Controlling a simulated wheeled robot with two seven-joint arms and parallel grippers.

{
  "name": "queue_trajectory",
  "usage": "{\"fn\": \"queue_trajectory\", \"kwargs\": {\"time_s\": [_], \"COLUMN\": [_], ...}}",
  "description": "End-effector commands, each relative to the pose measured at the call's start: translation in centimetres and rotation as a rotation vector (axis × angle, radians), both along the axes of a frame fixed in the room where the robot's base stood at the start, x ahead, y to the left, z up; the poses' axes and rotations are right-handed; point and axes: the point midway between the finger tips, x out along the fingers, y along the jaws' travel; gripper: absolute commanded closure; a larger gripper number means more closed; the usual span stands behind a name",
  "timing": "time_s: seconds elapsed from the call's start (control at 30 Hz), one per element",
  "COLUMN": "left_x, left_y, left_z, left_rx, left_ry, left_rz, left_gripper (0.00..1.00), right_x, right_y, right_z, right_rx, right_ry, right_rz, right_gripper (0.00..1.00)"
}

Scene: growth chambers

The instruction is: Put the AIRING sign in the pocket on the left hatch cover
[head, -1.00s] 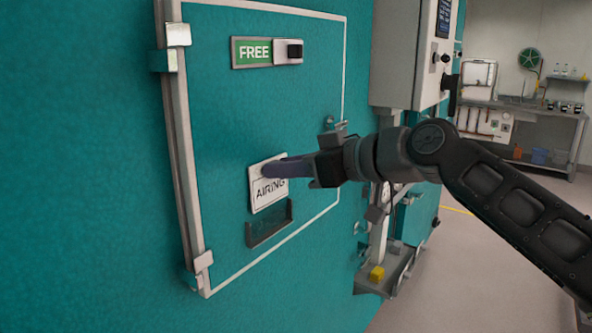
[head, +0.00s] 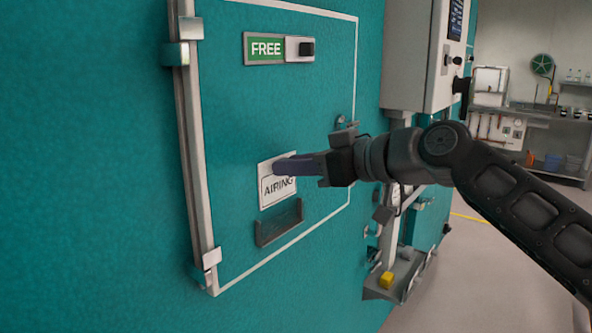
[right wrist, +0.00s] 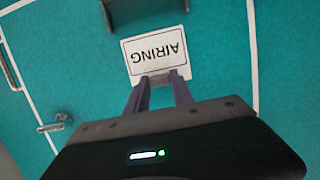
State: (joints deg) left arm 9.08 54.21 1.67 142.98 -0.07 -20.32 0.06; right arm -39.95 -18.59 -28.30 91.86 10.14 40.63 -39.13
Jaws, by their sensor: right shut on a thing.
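The white AIRING sign (head: 276,189) is held upright in front of the teal hatch cover (head: 225,120), just above the dark pocket (head: 279,223). My right gripper (head: 284,168) is shut on the sign's upper edge. In the right wrist view the sign (right wrist: 155,52) appears upside down between the fingertips (right wrist: 158,80). The pocket (right wrist: 128,10) shows at the top of that view, a small gap from the sign's lower edge. I cannot tell how far the sign stands off from the cover. My left gripper is not in view.
A green FREE slider (head: 278,48) is on the cover above the sign. Hinges (head: 190,28) line the cover's left edge. A grey control box (head: 420,60) and a small shelf with a yellow block (head: 386,280) stand to the right. The floor there is open.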

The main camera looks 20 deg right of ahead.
Motion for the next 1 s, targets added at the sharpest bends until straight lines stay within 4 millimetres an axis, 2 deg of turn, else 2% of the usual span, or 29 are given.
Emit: {"fn": "queue_trajectory", "kwargs": {"time_s": [1.0], "left_x": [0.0], "left_y": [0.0], "left_z": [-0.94], "left_rx": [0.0], "left_ry": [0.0], "left_rz": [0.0], "left_gripper": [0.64], "right_x": [-0.42], "right_y": [-0.18], "right_z": [-0.23], "right_rx": [0.002], "right_ry": [-0.005], "right_rz": [0.0], "right_gripper": [1.0]}}
